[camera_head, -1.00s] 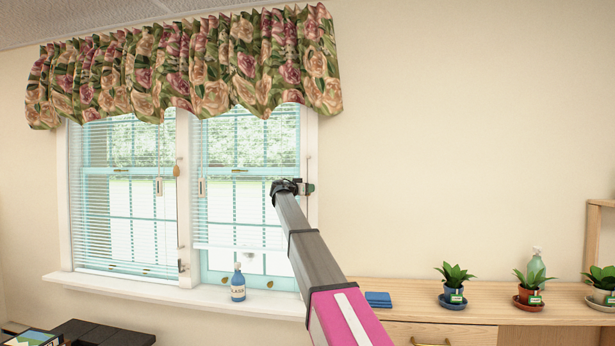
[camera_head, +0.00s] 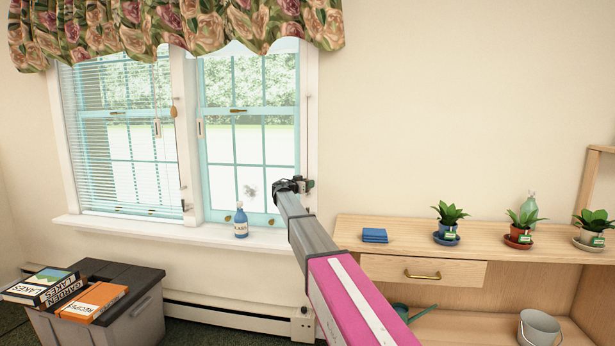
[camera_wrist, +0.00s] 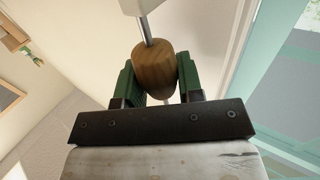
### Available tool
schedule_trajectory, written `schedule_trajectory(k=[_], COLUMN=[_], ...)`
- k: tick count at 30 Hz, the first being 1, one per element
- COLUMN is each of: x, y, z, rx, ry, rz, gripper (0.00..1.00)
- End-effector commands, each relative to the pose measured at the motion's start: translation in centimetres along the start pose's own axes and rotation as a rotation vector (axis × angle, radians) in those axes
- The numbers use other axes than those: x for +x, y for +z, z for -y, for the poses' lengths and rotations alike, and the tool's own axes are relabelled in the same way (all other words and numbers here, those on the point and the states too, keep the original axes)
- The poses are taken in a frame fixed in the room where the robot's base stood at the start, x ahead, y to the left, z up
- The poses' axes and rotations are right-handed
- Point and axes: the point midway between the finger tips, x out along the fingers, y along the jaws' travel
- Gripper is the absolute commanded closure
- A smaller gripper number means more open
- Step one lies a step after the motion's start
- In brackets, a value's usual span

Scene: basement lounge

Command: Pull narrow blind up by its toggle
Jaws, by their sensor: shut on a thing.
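A wooden toggle (camera_wrist: 154,70) is between the green fingers of my gripper (camera_wrist: 155,83) in the wrist view, and the gripper is shut on it. A cord or rod runs through the toggle. In the head view my gripper (camera_head: 306,185) is at the right window's right frame, low near the sill, and hides the toggle. A thin cord (camera_head: 308,140) runs down the frame to it. The right window (camera_head: 250,145) shows clear panes with no slats across them; any gathered blind is hidden behind the floral valance (camera_head: 190,30).
The left blind (camera_head: 90,140) is down, with another wooden toggle (camera_head: 174,112) beside it. A blue bottle (camera_head: 241,222) stands on the sill (camera_head: 150,231). A wooden cabinet (camera_head: 350,232) with potted plants is at right. A grey bin (camera_head: 145,322) with books is lower left.

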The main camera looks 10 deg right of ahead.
Motion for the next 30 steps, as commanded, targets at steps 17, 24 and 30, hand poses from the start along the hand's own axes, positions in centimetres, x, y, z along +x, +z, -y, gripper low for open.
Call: schedule_trajectory(k=[17,24,30], x=[-0.08,-0.04,-0.87], y=[0.79,0.61,0.55], z=[-0.1,-0.04,-0.05], rx=[0.0,0.0,0.0], ry=[0.002,0.001,0.0], rz=[0.005,0.002,0.001], gripper=[0.39,0.39,0.39])
